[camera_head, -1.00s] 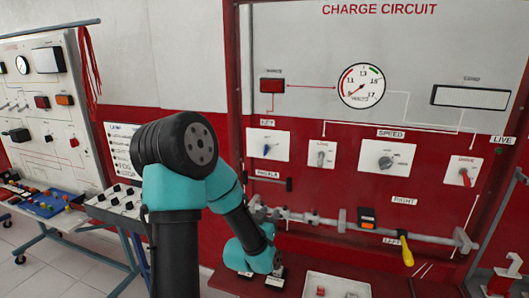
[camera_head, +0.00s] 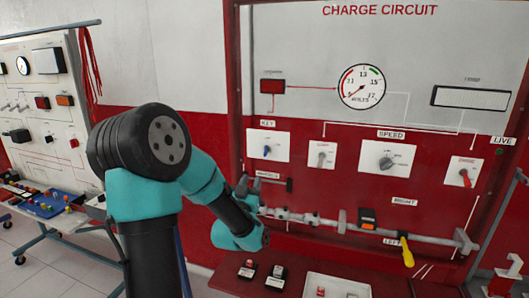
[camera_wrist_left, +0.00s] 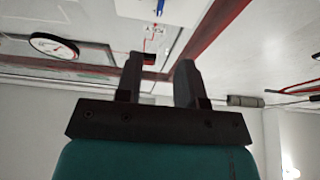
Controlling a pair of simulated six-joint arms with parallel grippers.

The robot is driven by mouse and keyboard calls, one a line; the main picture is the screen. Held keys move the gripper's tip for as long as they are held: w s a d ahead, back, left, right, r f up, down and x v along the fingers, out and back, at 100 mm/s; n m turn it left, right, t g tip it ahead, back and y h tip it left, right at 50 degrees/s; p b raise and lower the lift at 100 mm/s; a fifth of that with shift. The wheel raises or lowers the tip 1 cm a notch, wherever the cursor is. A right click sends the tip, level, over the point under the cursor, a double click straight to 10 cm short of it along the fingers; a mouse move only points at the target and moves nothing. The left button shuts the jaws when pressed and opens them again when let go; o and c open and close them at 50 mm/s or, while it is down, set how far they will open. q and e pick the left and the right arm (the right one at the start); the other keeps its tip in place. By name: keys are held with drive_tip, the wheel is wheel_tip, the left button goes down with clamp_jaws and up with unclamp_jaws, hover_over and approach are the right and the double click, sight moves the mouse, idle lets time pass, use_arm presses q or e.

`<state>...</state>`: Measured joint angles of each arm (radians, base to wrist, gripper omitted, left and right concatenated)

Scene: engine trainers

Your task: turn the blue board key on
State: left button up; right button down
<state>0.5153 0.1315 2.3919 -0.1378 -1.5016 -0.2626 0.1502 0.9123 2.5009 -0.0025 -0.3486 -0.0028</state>
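The blue board key (camera_head: 266,151) sits on a white plate under the KEY label, on the left of the charge circuit board. My left gripper (camera_head: 250,184) is small in the head view, just below and left of that plate, and apart from the key. In the left wrist view my left gripper (camera_wrist_left: 158,75) has its two dark fingers spread with nothing between them. A bit of blue at the top edge there, beside the upside-down KEY label, seems to be the key (camera_wrist_left: 161,7). My right gripper is not in view.
A black handle (camera_head: 289,185) sticks out close to my left gripper's fingers. A horizontal grey shaft (camera_head: 325,224) with a yellow lever (camera_head: 407,252) runs below the switches. A white tray (camera_head: 338,284) lies on the red shelf. A gauge (camera_head: 362,86) is above.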

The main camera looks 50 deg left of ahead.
sight(265, 151)
use_arm(q)
drive_tip(key=x, duration=1.4)
drive_tip(key=shift+w+a+r, duration=0.1)
drive_tip(key=shift+w+a, duration=0.05)
drive_tip(key=shift+w, duration=0.2)
clamp_jaws()
